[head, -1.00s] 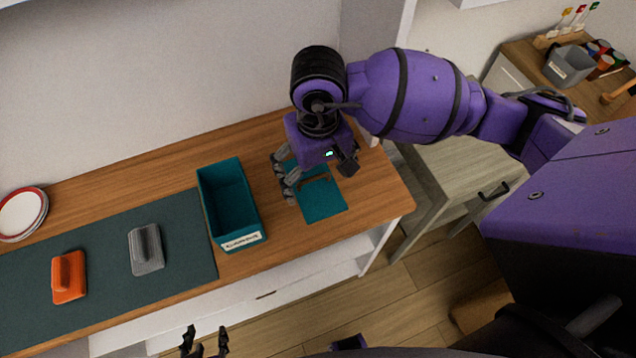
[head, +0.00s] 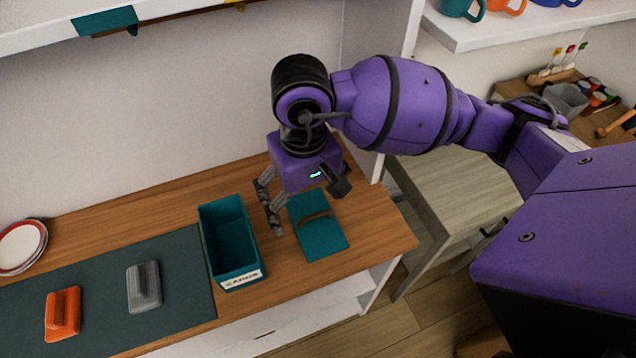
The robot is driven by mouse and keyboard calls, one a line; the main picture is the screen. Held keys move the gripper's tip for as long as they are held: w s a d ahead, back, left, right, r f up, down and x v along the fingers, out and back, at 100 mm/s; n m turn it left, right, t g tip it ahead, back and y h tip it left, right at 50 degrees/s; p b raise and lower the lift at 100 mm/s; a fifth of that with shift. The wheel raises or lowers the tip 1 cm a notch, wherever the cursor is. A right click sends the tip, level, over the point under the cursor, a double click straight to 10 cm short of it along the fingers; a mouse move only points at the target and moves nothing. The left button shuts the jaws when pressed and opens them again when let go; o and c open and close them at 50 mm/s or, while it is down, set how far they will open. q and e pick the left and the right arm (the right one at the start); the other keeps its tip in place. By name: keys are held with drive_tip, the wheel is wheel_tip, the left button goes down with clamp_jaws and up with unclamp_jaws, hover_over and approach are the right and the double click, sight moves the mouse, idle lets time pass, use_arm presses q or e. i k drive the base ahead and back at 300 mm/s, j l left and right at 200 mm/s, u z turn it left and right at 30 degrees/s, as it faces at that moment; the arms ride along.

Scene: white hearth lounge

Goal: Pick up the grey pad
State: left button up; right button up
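The grey pad (head: 143,287), a block with a raised grip on top, lies on the dark green mat (head: 95,275) at the left of the wooden counter. My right gripper (head: 272,218) is above the counter, between the teal bin and a flat teal panel, well to the right of the grey pad. Its fingers look apart, with nothing between them. My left gripper is not in view.
An orange pad (head: 62,313) lies left of the grey one on the mat. A labelled teal bin (head: 205,235) stands between the mat and my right gripper. The teal panel with a handle (head: 322,240) lies at right. Stacked plates (head: 22,246) are at far left.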

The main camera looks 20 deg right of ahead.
sight(144, 285)
drive_tip(key=u, duration=0.95)
